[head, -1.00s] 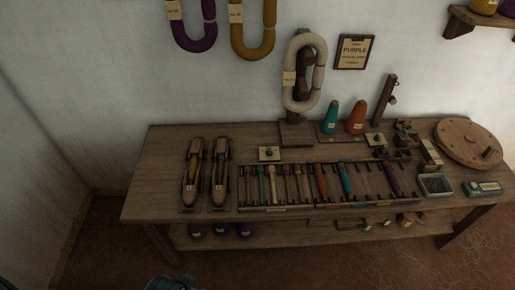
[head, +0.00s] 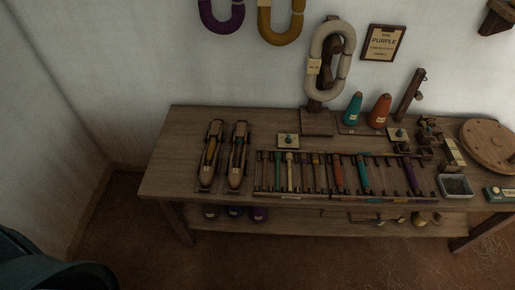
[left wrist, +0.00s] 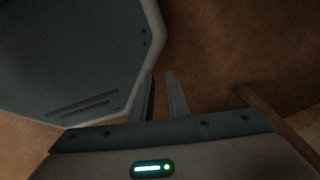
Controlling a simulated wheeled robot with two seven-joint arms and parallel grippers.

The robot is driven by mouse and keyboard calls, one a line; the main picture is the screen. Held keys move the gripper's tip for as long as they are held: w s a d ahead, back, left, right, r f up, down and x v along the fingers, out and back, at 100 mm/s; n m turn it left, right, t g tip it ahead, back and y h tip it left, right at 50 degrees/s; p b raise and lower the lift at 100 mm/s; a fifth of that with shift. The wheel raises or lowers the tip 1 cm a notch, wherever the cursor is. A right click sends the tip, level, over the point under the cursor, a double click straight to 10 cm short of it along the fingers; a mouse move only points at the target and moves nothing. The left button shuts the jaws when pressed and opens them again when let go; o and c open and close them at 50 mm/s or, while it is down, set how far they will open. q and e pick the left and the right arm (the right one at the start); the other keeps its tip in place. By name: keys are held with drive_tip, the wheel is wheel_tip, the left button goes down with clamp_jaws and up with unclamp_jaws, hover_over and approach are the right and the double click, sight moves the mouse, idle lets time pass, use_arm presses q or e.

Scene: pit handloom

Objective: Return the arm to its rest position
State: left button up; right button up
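My left gripper (left wrist: 161,95) shows in the left wrist view with its two fingers pointing up the picture. A narrow gap with brown floor behind it separates them, and nothing is held. The fingers hang over bare floor, beside a dark teal panel of my own body at upper left. In the head view a dark rounded part of mine fills the lower left corner; no gripper shows there. My right gripper is in neither view.
The wooden bench (head: 160,180) stands ahead against the wall. It carries two shuttles (head: 237,158), a rack of bobbins (head: 290,193), two cones (head: 379,111) and a round wooden disc (head: 487,142). The floor (head: 300,265) in front is clear.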

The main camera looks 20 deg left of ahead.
use_arm(q)
drive_tip(key=s+a+f, duration=0.1)
drive_tip(key=s+f, duration=0.3)
drive_tip(key=s, duration=0.4)
drive_tip(key=shift+a+f+g, duration=0.15)
drive_tip(key=shift+a+g, duration=0.15)
idle(0.6)
